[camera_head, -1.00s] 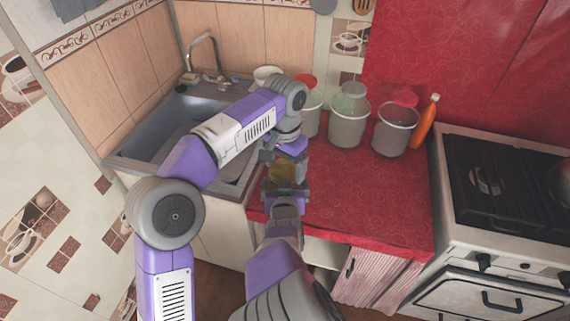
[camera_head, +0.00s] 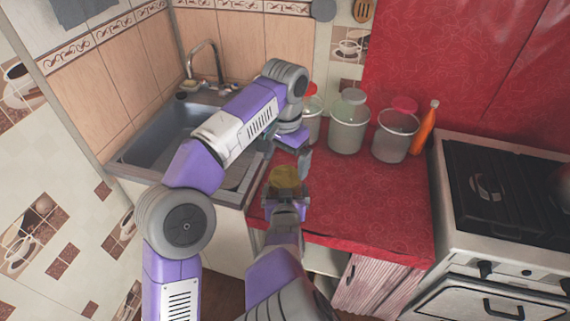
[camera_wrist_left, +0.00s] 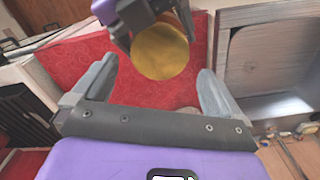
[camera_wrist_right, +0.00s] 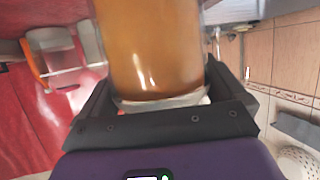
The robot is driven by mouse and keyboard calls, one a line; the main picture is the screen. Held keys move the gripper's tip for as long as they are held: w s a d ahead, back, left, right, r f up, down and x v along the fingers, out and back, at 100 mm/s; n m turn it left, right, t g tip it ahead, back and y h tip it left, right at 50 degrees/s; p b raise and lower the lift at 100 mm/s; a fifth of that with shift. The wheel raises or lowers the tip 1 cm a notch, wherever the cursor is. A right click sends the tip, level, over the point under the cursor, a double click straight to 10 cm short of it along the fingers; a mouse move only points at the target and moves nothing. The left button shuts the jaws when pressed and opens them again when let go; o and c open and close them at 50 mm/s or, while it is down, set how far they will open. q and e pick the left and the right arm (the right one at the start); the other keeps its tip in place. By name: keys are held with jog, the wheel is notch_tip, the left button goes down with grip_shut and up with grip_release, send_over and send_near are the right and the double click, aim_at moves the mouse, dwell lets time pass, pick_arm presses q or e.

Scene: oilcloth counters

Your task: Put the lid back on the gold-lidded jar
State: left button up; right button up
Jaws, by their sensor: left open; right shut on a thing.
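My right gripper (camera_head: 285,196) is shut on a glass jar with amber contents (camera_wrist_right: 152,50), held above the red counter's front left. My left gripper (camera_head: 287,153) is open and empty, a little behind and apart from the lid.
Three lidded canisters, one pale-lidded (camera_head: 348,125) and two red-lidded (camera_head: 397,132), stand at the counter's back beside an orange bottle (camera_head: 427,125). A sink (camera_head: 150,150) is at left, a stove (camera_head: 500,190) at right. The red counter's (camera_head: 365,195) middle is clear.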

aim_at(285, 176)
pick_arm(q)
jog(key=n, duration=0.1)
jog(key=r+n, duration=0.1)
jog(key=n, duration=0.2)
jog(key=shift+w+r+n, duration=0.1)
jog(key=shift+r+n, duration=0.3)
jog(key=n, duration=0.2)
jog(key=r+n, duration=0.1)
jog(key=n, duration=0.1)
jog(key=shift+r, duration=0.3)
jog(key=shift+f, duration=4)
